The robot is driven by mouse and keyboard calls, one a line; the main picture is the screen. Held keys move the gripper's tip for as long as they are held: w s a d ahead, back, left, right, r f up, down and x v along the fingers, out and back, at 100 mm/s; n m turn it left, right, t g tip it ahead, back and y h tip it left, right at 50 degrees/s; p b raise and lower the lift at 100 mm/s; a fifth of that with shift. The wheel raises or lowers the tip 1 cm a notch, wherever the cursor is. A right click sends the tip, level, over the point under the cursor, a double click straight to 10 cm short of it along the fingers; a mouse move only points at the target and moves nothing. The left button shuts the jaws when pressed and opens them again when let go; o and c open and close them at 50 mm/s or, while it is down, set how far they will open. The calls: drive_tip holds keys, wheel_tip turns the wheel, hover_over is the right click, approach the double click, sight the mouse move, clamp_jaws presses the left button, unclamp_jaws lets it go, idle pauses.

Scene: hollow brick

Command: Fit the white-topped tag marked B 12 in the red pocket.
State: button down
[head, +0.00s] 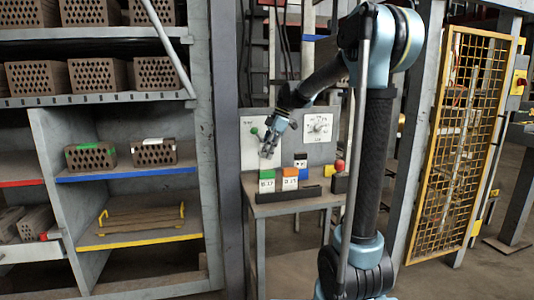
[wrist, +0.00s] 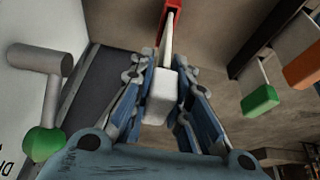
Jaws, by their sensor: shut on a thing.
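In the wrist view a white-topped tag (wrist: 161,98) stands between the two fingers of my gripper (wrist: 160,118), which is shut on it. Its thin body is seen nearly edge-on, so no marking can be read. A red piece (wrist: 171,16), perhaps the red pocket, shows at the far end of the tag, at the top edge of the view. I cannot tell whether the tag's end is inside it or only in line with it. In the head view my gripper (head: 267,150) points down above the left side of the small table; the held tag cannot be made out there.
A green-topped tag (head: 267,182), an orange-topped tag (head: 290,180) and a blue piece (head: 304,173) stand on the table right of and below my gripper. A green-knobbed lever (wrist: 43,143) is close at left in the wrist view. A red-and-yellow button (head: 340,166) stands at right.

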sight(267, 162)
drive_tip(key=shift+f, duration=2.55)
idle(1.0)
drive_tip(key=c, duration=1.4)
unclamp_jaws()
drive_tip(key=shift+c, duration=0.2)
drive_tip(key=shift+r, duration=0.1)
drive_tip(key=v, duration=1.1)
drive_tip(key=shift+d+r, duration=0.2)
drive_tip(key=shift+r, duration=0.15)
